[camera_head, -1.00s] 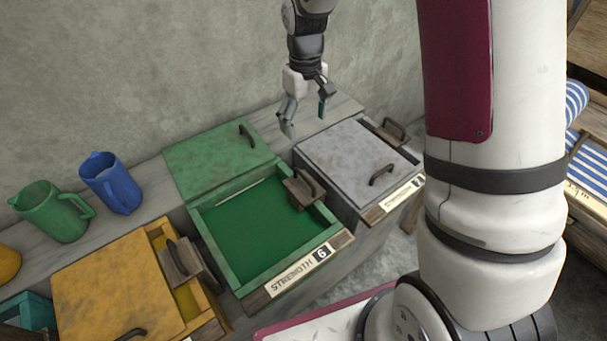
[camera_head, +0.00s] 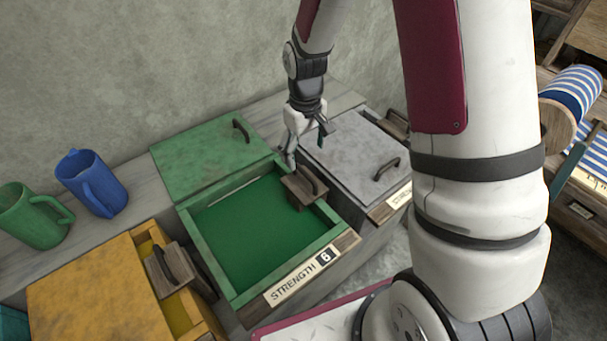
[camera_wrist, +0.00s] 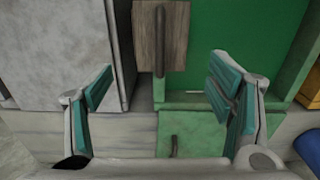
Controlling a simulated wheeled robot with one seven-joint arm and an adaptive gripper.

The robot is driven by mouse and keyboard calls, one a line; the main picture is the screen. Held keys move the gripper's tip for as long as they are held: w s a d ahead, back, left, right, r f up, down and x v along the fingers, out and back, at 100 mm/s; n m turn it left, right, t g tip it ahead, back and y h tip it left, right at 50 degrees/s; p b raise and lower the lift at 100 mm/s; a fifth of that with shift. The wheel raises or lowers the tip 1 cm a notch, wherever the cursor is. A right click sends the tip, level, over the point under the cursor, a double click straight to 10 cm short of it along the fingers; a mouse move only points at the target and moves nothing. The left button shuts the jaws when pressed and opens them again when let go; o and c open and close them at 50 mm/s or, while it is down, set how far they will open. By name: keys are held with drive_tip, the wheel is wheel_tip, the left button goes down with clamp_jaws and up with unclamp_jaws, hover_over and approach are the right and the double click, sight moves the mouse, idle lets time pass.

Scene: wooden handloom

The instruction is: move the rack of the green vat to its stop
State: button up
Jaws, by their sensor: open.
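The green vat (camera_head: 192,224) has its green lid (camera_head: 205,155) slid back, with green liquid (camera_head: 250,222) showing inside. Its rack (camera_head: 298,192) is a brown wooden block with a dark curved handle, at the vat's right side near the back. My gripper (camera_head: 306,150) is open and empty, pointing down just behind and above the rack. In the wrist view the rack (camera_wrist: 147,45) is at the top centre, and its handle lies within the gap between the spread fingers (camera_wrist: 160,88). No contact is visible. The rack's lower part is hidden.
A grey-lidded vat (camera_head: 352,150) stands close on the right, with its own rack behind. A yellow vat (camera_head: 100,285) with a rack (camera_head: 170,268) is on the left. Blue (camera_head: 95,182) and green (camera_head: 32,215) jugs stand on the ledge. The wall is behind.

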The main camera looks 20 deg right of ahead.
drive_tip(key=shift+f+b, duration=2.15)
drive_tip(key=shift+f, duration=2.5)
clamp_jaws()
drive_tip(key=shift+r, duration=0.1)
drive_tip(key=shift+r+p, duration=3.7)
drive_tip(key=shift+r, duration=2.65)
wheel_tip(320, 180, up, 6)
drive_tip(key=p, duration=0.2)
hover_over(305, 172)
drive_tip(key=shift+f, duration=0.2)
drive_tip(key=shift+w, duration=0.1)
drive_tip(key=shift+o, duration=1)
unclamp_jaws()
